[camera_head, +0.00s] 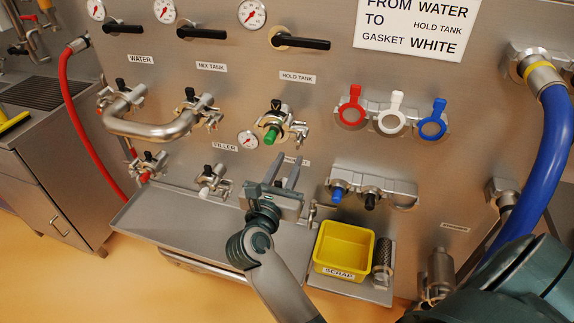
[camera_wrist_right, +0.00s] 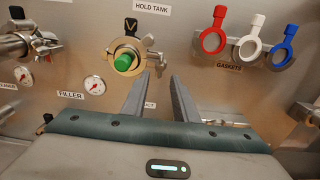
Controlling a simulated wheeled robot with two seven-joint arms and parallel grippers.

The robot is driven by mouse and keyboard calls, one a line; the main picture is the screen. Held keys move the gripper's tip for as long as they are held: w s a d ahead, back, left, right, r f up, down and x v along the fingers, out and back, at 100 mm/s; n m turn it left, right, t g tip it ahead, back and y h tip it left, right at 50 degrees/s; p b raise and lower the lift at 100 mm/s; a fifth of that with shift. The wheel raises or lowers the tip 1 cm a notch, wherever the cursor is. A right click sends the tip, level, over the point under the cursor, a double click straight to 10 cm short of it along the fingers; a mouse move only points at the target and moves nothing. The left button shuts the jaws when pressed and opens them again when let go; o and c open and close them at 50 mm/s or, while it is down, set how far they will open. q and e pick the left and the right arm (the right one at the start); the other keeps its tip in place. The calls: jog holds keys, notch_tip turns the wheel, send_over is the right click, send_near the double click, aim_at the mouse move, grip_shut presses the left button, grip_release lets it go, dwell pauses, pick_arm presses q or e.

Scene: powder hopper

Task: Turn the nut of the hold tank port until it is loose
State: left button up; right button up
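The hold tank port (camera_head: 277,118) is on the steel panel under its HOLD TANK label, with a green end (camera_head: 271,136) facing out. It also shows in the wrist view (camera_wrist_right: 125,52). A metal clamp with a wing-like nut (camera_head: 298,130) sits at its right side; the nut also shows in the wrist view (camera_wrist_right: 152,57). My right gripper (camera_head: 283,163) is below the port, fingers pointing up toward the panel. Its two fingers are apart with nothing between them, also in the wrist view (camera_wrist_right: 161,78). It appears clear of the nut. My left gripper is not in view.
A bent steel pipe (camera_head: 160,127) joins the water and mix tank ports at left. Red, white and blue gaskets (camera_head: 391,117) hang at right. Below are the filler port (camera_head: 212,182), a steel shelf (camera_head: 160,222) and a yellow scrap bin (camera_head: 343,250). A blue hose (camera_head: 548,150) hangs far right.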

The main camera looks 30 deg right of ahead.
aim_at(297, 143)
jog(key=x, duration=0.8)
jog(key=shift+w, duration=0.1)
jog(key=shift+r, duration=0.15)
jog(key=shift+d, duration=0.1)
